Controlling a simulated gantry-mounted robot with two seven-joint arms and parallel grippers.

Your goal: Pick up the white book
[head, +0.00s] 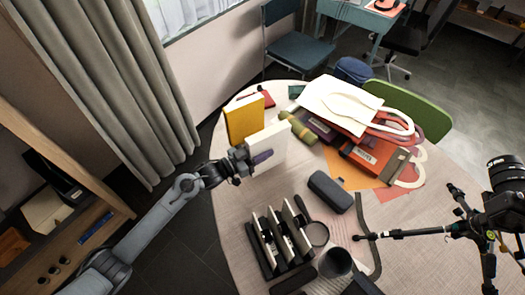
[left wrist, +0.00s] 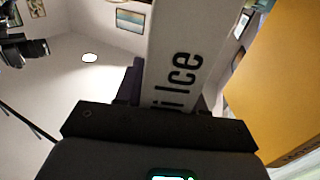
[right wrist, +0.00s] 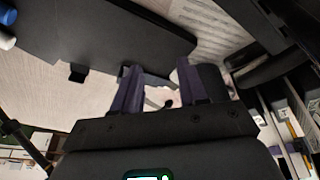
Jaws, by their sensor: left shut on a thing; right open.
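The white book (head: 270,139) stands upright near the far left part of the round table. My left gripper (head: 260,156) is shut on it; a purple finger lies against its near face. In the left wrist view the white book (left wrist: 187,55) rises between the fingers, its spine showing dark letters ending in "Ice". One left finger is mostly hidden behind the book. Whether the book's bottom touches the table is hard to tell. My right gripper (right wrist: 160,88) is open and empty, its two purple fingers apart over the table.
A yellow book (head: 244,118) stands close behind the white one. White and red bags (head: 345,102) lie to the right. A dark case (head: 330,192), a black rack (head: 277,243) and a camera on a tripod (head: 505,185) are nearer. Bare table (head: 235,205) shows left of the rack.

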